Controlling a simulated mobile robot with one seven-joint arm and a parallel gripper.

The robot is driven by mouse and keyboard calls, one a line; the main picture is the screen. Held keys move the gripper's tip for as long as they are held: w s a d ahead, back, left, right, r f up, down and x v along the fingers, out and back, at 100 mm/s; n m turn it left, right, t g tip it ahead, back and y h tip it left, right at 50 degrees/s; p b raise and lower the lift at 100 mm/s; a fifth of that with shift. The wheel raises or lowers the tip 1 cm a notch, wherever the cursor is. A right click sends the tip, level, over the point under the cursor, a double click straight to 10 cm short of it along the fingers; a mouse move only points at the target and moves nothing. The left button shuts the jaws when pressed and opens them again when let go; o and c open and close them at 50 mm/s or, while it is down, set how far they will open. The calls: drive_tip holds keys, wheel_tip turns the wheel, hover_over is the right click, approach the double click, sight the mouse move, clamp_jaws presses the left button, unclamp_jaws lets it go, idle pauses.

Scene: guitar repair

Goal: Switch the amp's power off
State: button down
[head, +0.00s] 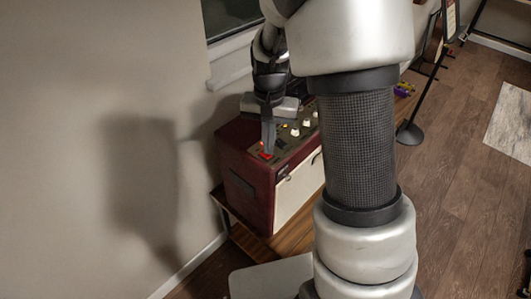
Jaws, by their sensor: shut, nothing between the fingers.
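The amp (246,180) is a dark red box with a pale front, standing on a low wooden bench by the wall at the picture's middle. A control panel with several white knobs (295,131) runs along its top. A red switch (266,156) shows lit at the near left end of the panel, with a small red light just above it. My gripper (268,150) points down over that end of the panel, its fingers shut and empty. The fingertips are at or just above the red switch; I cannot tell whether they touch it. My arm hides the amp's right part.
The wooden bench (294,236) continues behind my arm, with small purple and yellow items (404,89) at its far end. The wall is close on the left. Wooden floor (455,190) lies open at right.

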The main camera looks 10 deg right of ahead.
drive_tip(key=shift+f+b, duration=0.5)
drive_tip(key=shift+f, duration=0.2)
drive_tip(key=shift+r, duration=0.15)
wheel_tip(320, 180, up, 7)
drive_tip(key=p, duration=0.5)
idle(0.5)
idle(0.3)
